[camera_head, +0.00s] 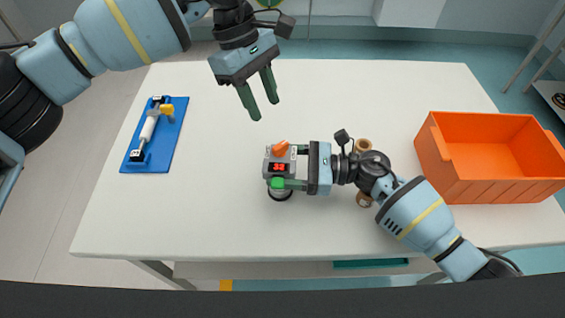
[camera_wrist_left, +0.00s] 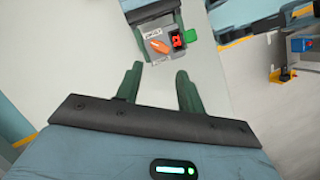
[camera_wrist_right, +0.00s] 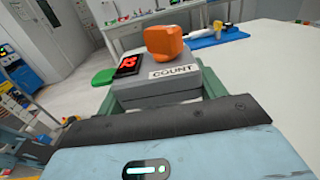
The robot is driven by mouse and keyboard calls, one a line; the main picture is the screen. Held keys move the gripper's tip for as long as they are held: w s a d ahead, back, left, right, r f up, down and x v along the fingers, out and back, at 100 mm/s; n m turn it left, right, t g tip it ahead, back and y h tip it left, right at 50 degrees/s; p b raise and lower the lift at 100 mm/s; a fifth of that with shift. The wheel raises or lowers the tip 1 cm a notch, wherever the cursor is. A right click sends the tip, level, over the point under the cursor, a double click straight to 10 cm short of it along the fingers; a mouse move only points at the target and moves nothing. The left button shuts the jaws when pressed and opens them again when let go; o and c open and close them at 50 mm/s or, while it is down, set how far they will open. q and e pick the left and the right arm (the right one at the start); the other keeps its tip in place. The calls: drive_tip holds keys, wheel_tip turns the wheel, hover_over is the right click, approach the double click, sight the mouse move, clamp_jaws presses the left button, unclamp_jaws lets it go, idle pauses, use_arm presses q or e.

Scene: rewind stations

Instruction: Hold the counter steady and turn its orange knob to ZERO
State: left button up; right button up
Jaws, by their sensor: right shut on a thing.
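The counter (camera_head: 269,168) is a small grey box with a red-digit display, a green button (camera_head: 277,183) and an orange knob (camera_head: 280,149) on top. It stands near the table's middle. My right gripper (camera_head: 291,168) is shut on the counter's body from the right; its fingers flank the box in the right wrist view (camera_wrist_right: 160,92). A COUNT label (camera_wrist_right: 173,71) shows there beside the knob. My left gripper (camera_head: 258,100) is open and empty, above the table and apart from the knob. In the left wrist view the elongated knob (camera_wrist_left: 161,46) lies beyond my fingertips, between two labels.
A blue board (camera_head: 163,150) with a white cylinder and a yellow part lies at the table's left. An orange crate (camera_head: 490,190) stands at the right. Round brown pieces (camera_head: 363,145) are partly hidden by my right arm. The white table (camera_head: 210,215) is clear at front left.

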sight(280, 144)
use_arm(q)
drive_tip(key=shift+o, duration=1.6)
drive_tip(key=shift+w+r+m, duration=0.25)
drive_tip(key=shift+m, duration=0.05)
drive_tip(key=d+f, duration=0.1)
drive_tip(key=f, duration=0.2)
drive_tip(key=s+d+f+m, duration=0.1)
drive_tip(key=f, duration=0.2)
drive_tip(key=s+d+f+m+g, duration=0.1)
drive_tip(key=f, duration=0.2)
drive_tip(key=shift+s+f, duration=0.25)
drive_tip(key=shift+f, duration=0.1)
drive_tip(key=shift+c, duration=0.3)
drive_tip(key=c, duration=0.9)
drive_tip(key=shift+c, duration=0.2)
